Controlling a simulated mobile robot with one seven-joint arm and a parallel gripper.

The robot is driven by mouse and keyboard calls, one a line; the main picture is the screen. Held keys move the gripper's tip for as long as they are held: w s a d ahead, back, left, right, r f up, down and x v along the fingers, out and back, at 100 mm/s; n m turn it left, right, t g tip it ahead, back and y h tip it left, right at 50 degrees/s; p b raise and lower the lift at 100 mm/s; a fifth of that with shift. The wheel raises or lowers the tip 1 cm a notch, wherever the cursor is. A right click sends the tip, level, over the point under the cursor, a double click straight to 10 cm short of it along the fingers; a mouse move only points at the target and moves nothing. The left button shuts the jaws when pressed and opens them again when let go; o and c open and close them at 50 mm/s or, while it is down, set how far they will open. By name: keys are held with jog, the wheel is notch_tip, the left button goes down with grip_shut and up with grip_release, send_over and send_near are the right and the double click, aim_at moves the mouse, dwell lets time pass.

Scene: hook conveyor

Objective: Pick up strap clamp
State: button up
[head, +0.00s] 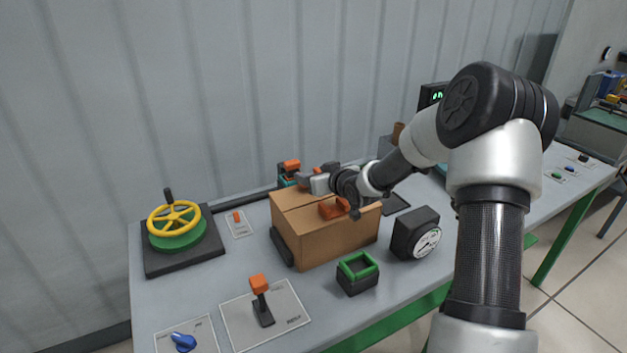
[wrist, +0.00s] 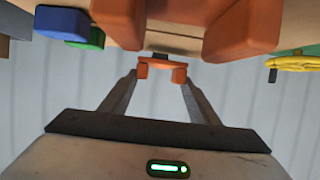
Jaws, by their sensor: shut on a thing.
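My gripper (wrist: 162,82) is shut on a small orange piece, which I take to be the strap clamp (wrist: 163,66). The clamp has two short downturned ends and a dark part at its middle. In the head view my gripper (head: 302,180) reaches left over the cardboard box (head: 338,240), near its back edge. The orange piece (head: 291,164) shows at the fingertips there, small and partly hidden. Two larger orange blocks, a left one (wrist: 118,18) and a right one (wrist: 240,30), show close in the wrist view. An orange block (head: 332,208) sits on the box.
A yellow handwheel (head: 172,218) stands at the left of the grey bench. An orange-topped lever (head: 261,295), a green-rimmed black holder (head: 357,278) and a dial gauge (head: 420,236) stand near the front. The corrugated wall (head: 230,90) is close behind.

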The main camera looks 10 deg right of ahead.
jog(key=shift+f, duration=0.8)
jog(key=shift+f, duration=0.15)
jog(key=o, duration=1)
